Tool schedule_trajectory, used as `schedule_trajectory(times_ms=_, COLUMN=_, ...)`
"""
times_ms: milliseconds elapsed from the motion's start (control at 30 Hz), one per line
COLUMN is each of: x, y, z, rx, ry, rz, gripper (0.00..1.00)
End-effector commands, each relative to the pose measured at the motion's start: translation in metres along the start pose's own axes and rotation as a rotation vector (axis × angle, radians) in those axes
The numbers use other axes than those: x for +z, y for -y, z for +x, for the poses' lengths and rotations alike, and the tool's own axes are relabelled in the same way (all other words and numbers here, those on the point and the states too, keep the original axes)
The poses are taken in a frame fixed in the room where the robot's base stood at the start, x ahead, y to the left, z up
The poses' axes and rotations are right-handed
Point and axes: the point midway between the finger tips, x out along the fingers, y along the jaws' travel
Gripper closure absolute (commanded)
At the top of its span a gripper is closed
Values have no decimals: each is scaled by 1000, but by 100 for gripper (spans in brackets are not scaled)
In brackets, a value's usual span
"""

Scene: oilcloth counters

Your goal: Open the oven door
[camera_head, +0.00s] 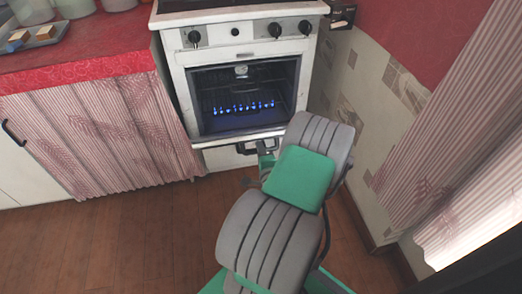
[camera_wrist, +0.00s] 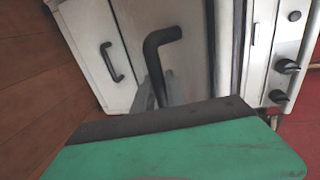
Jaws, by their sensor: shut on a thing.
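The white oven (camera_head: 178,60) stands at the back centre, knobs along its top. Its dark cavity (camera_head: 235,85) shows a row of blue flames. The white oven door (camera_head: 220,157) appears tilted outward below the cavity; its exact angle is hard to tell. Its black bar handle (camera_head: 246,149) also shows in the wrist view (camera_wrist: 160,40). My gripper (camera_head: 265,150) is at the right part of the handle and shut on it; in the wrist view the grey fingers (camera_wrist: 158,95) sit around the bar. My green and grey arm hides part of the door's right side.
A red-clothed counter (camera_head: 85,68) with a curtain (camera_head: 105,130) below is left of the oven. A tiled wall (camera_head: 390,95) is close on the right. Another black handle (camera_wrist: 111,62) shows on a white panel in the wrist view. Wooden floor (camera_head: 125,235) is free at front left.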

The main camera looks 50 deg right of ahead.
Motion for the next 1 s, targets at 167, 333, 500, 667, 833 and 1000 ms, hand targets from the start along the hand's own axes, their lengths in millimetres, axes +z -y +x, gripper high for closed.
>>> schedule_trajectory(times_ms=167, x=0, y=1, z=0, rx=-3, ry=0, rz=0, gripper=75)
schedule_trajectory(times_ms=333, x=-1, y=1, z=0, rx=-2, ry=-1, rz=0, gripper=63)
schedule_trajectory(times_ms=500, x=-1, y=1, z=0, rx=-2, ry=-1, rz=0, gripper=63)
schedule_trajectory(times_ms=667, x=-3, y=1, z=-12, rx=1, ry=-6, rz=3, gripper=63)
schedule_trajectory(times_ms=833, x=-4, y=2, z=-47, rx=1, ry=-10, rz=5, gripper=63)
schedule_trajectory(times_ms=1000, x=-3, y=1, z=-71, rx=2, ry=-7, rz=3, gripper=63)
